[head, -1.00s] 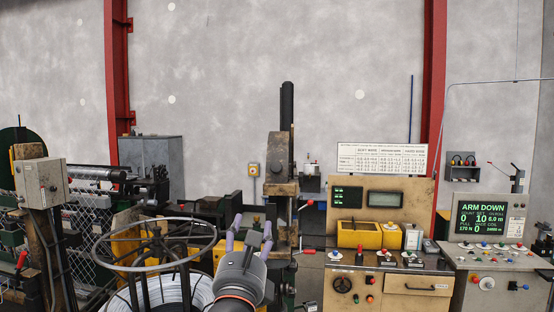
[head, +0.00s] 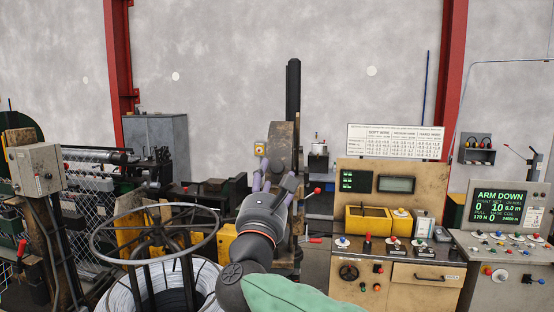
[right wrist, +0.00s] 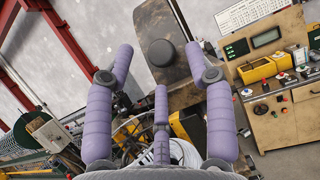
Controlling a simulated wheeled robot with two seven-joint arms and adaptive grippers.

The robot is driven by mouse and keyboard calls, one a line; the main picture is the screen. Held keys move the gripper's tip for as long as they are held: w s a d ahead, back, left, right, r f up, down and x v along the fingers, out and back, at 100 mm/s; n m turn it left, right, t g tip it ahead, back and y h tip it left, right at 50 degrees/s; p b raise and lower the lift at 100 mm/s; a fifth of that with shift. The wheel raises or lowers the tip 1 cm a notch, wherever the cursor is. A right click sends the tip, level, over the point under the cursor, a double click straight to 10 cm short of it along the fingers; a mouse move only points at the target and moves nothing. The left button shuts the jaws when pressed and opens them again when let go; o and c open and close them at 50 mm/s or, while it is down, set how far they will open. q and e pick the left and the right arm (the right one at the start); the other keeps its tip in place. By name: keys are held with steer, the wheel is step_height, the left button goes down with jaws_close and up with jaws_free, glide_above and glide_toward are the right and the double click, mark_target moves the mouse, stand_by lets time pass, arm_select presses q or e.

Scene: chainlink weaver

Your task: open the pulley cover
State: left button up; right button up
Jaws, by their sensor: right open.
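The pulley cover looks to be the worn brown-grey plate (head: 281,144) on the machine's dark upright post, in the middle of the head view. In the right wrist view this plate (right wrist: 187,92) fills the upper middle and bears a dark round knob or boss (right wrist: 161,53). My right gripper (head: 270,178) is open and empty, in front of and just below the plate in the head view. Its purple fingers (right wrist: 159,62) spread on both sides of the knob in the wrist view, with no clear contact. My left gripper is not in view.
A wire coil stand with a round rim (head: 98,254) stands at the lower left. A lever with a red knob (head: 318,190) sticks out right of the post. A control bench (head: 397,275) with a yellow bin (head: 368,219) stands to the right.

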mark_target(277, 167)
steer(key=p+x, duration=0.1)
steer(key=x, duration=0.3)
steer(key=shift+w+d+r, duration=0.15)
steer(key=shift+w+r, duration=0.05)
steer(key=shift+w, duration=0.25)
jaws_close()
